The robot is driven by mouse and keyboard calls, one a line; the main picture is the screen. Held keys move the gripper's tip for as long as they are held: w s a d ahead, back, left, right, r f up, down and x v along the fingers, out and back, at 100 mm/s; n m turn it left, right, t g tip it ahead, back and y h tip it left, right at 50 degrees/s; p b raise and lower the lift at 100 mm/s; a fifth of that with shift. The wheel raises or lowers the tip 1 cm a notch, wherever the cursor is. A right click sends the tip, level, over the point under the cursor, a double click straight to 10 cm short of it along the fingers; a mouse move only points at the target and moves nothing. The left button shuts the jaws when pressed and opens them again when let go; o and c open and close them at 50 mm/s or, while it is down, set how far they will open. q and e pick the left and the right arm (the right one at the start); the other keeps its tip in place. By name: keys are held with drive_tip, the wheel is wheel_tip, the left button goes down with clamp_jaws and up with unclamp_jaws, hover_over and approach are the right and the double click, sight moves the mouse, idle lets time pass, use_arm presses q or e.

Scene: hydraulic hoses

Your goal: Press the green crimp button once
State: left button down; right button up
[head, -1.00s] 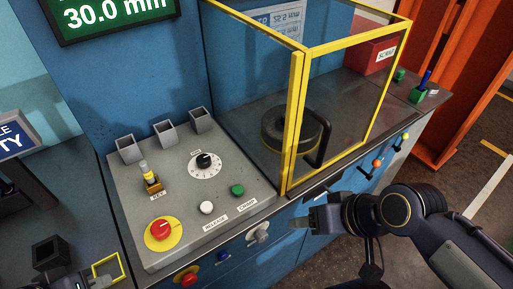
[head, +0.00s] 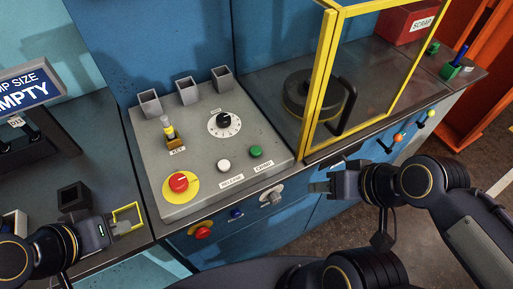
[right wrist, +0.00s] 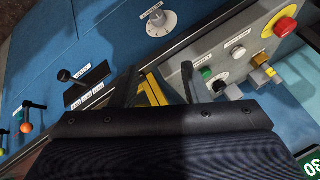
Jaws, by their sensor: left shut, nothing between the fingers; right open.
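The green crimp button (head: 255,152) sits at the front right of the grey sloped control panel (head: 185,207), above its CRIMP label. It also shows in the right wrist view (right wrist: 206,73). The white release button (head: 224,165) is just left of it. My right gripper (head: 316,187) is open and empty, in front of the bench edge, to the right of and apart from the green button. My left gripper (head: 138,221) is shut and empty near a small yellow frame at the lower left, well away from the green button.
The panel also carries a red emergency stop (head: 179,182), a key switch (head: 169,132) and a black dial (head: 224,121). A yellow-framed guard with a dark handle (head: 346,108) stands right of the panel. Knobs and levers (head: 398,138) line the bench front.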

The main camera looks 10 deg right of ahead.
clamp_jaws()
idle(1.4)
